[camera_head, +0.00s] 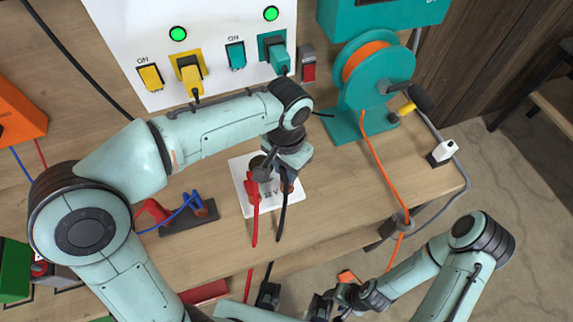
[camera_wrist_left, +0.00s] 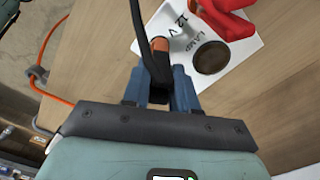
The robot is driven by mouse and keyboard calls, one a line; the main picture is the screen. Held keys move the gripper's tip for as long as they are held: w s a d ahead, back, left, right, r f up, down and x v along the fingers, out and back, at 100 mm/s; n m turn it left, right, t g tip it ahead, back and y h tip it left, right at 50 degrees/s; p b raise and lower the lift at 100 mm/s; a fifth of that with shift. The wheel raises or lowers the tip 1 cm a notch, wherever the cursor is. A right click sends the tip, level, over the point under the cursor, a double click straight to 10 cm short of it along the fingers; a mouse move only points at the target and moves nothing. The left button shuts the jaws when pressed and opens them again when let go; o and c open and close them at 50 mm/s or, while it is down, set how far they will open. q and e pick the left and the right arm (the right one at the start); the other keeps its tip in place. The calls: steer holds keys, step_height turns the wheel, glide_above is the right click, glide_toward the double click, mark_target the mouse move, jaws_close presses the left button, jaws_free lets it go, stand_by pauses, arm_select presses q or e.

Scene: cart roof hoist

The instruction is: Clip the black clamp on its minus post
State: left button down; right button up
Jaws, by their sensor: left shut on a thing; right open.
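My left gripper (camera_head: 286,175) is shut on the black clamp (camera_wrist_left: 158,90), low over the white plate (camera_wrist_left: 258,62) marked "12 V" and "LAMP". The clamp sits between the blue fingers (camera_wrist_left: 158,88), and its black lead runs up in the left wrist view. A copper-brown piece (camera_wrist_left: 160,47) shows at the clamp; I cannot tell whether it is clamp or post. The minus post is not clearly seen. The red clamp (camera_head: 253,187) is at the plate's left side and also shows in the left wrist view (camera_wrist_left: 226,18). My right gripper (camera_head: 335,303) is open beyond the table's front edge.
A dark round lamp (camera_wrist_left: 211,57) is on the plate. A teal reel (camera_head: 372,85) with an orange cable stands at the back right. A white switch panel (camera_head: 140,40) is behind.

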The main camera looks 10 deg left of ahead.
arm_select(q)
steer(key=shift+f, duration=0.2)
arm_select(e)
steer(key=shift+f, duration=0.1)
arm_select(q)
steer(key=c, duration=0.8)
jaws_free()
step_height(320, 180, up, 14)
steer(key=p, duration=0.2)
steer(key=shift+f+p, duration=0.25)
steer(key=shift+p, duration=0.1)
arm_select(e)
steer(key=r, duration=0.1)
steer(key=w+r, duration=0.1)
steer(key=r, duration=0.1)
steer(key=shift+w+r, duration=0.15)
steer(key=shift+w, duration=0.2)
